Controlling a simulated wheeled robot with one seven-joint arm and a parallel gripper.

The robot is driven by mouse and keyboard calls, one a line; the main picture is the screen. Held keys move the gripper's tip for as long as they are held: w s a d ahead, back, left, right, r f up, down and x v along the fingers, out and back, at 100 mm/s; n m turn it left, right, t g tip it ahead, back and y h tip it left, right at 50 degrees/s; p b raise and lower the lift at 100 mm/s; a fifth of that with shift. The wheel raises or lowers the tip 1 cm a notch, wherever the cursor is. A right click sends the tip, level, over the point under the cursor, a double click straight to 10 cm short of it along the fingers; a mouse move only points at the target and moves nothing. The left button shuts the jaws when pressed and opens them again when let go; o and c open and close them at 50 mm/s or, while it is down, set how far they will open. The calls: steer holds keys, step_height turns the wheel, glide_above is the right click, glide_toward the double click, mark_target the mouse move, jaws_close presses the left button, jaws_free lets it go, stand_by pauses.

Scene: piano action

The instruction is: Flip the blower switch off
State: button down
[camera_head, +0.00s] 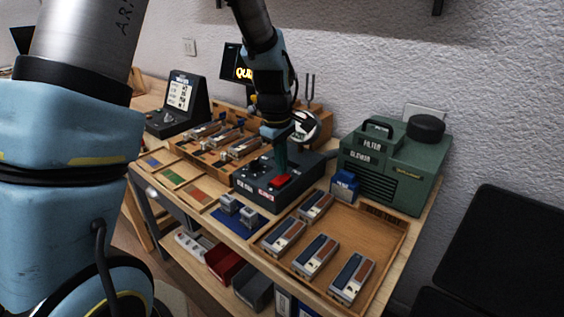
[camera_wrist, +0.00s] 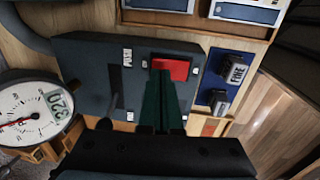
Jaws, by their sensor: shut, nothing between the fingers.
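A dark control box (camera_head: 250,190) stands mid-bench with a red switch (camera_head: 281,181) on its top. In the wrist view the dark box (camera_wrist: 85,65) also shows a dark slot with a lever, and the red switch (camera_wrist: 178,69). My gripper (camera_head: 282,168) points down over the box with its green fingers together and empty. In the wrist view the fingertips (camera_wrist: 162,76) overlap the lower left of the red switch; I cannot tell whether they touch it. A green unit labelled filter blower (camera_head: 420,165) stands to the right; I see no clear switch on it.
A round gauge (camera_head: 303,127) stands close behind my gripper. A wooden tray (camera_head: 385,240) with several grey blocks lies at the front right. A blue mat (camera_head: 226,222) with small blocks lies in front of the box. A wooden rack (camera_head: 185,150) is at the left.

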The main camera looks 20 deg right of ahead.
steer(key=shift+f, duration=0.3)
steer(key=shift+d+f, duration=0.15)
steer(key=shift+f, duration=0.15)
steer(key=shift+s+a, duration=0.1)
steer(key=shift+a, duration=0.1)
steer(key=shift+s+a+r, duration=0.1)
steer(key=shift+s+a, duration=0.2)
steer(key=shift+a, duration=0.3)
